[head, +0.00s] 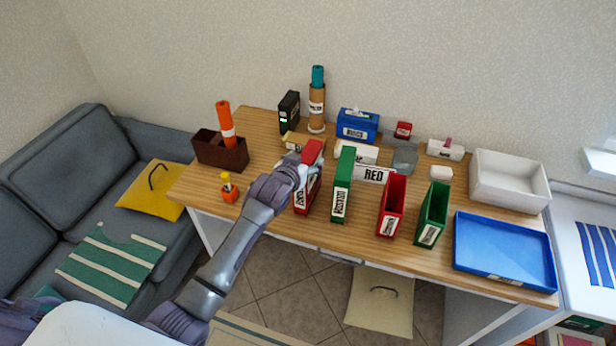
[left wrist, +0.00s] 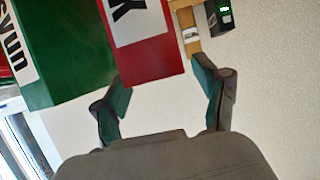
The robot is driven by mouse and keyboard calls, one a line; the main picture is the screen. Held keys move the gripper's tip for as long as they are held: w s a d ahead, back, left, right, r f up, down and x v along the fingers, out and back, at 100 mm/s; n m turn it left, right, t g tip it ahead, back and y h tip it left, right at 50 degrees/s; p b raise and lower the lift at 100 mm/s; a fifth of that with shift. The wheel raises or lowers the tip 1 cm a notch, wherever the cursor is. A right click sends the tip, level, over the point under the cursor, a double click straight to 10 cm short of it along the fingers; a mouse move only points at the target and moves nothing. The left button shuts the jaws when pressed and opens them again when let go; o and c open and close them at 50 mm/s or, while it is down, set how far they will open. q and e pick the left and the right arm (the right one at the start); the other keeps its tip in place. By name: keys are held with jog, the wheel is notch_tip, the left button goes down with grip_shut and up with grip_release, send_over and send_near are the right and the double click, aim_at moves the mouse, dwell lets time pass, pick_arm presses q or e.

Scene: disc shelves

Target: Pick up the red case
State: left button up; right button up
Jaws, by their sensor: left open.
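A red case (head: 313,190) with a white label stands upright on the wooden desk, left of a green case (head: 343,190). My left gripper (head: 308,168) is open at the upper part of this red case and hides some of it. In the left wrist view the red case (left wrist: 140,45) reaches partly between the fingertips of the left gripper (left wrist: 165,78), nearer the left finger. I cannot tell whether a finger touches it. A second red case (head: 391,205) stands farther right. My right gripper is not in view.
The green case also shows in the left wrist view (left wrist: 60,60). A sign reading RED (head: 374,174) lies behind the cases. Another green case (head: 432,213), a blue tray (head: 505,250) and a white bin (head: 510,180) are on the right. An orange bottle (head: 229,190) stands left.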

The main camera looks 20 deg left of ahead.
aim_at(307, 157)
pick_arm(q)
jog(key=shift+x, duration=1.8)
jog(key=shift+a, duration=0.1)
jog(key=shift+c, duration=0.2)
grip_shut()
